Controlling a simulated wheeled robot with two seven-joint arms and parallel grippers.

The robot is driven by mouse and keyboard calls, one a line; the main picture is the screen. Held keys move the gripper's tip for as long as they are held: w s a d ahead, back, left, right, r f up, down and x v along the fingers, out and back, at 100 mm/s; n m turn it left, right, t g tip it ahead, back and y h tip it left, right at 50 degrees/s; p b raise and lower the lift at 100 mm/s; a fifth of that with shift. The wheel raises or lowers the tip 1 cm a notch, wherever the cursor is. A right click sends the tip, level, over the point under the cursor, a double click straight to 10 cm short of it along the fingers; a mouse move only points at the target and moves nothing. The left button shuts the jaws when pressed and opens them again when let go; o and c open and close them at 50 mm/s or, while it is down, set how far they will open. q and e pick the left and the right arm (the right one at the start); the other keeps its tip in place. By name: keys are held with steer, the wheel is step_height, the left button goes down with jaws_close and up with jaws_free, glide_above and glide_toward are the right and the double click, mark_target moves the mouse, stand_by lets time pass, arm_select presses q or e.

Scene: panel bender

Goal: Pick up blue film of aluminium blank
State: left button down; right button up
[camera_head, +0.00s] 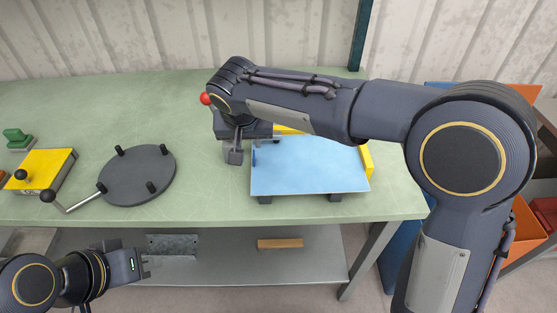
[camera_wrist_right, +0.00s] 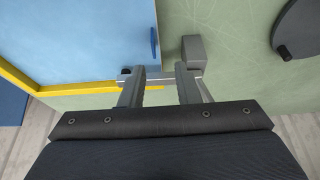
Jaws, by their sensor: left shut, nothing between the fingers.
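The aluminium blank with its light blue film (camera_head: 310,168) lies on supports on the green bench. A small darker blue tab (camera_wrist_right: 153,42) stands near the blank's edge; it also shows in the head view (camera_head: 254,158). My right gripper (camera_wrist_right: 158,74) is over the blank's back left corner. Its fingers are apart, one on each side of the blank's edge as seen, with the tab just beyond the fingertips. Contact cannot be told. In the head view my right wrist hides that corner. My left gripper (camera_head: 143,264) is shut and empty, low in front of the bench.
A grey block (camera_wrist_right: 194,50) stands beside the blank's edge, close to my right fingertips. Yellow stops (camera_head: 367,160) border the blank. A dark round plate with pegs (camera_head: 137,175) and a yellow box (camera_head: 45,170) stand left. The bench's front middle is clear.

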mark_target(254, 156)
steer(key=x, duration=0.4)
steer(key=s+x, duration=0.1)
steer(key=x, duration=0.1)
steer(key=shift+w+d+f+p, duration=0.1)
steer(key=shift+d+f+p, duration=0.15)
steer(key=shift+d+p, duration=0.15)
steer(key=shift+c, duration=0.4)
jaws_close()
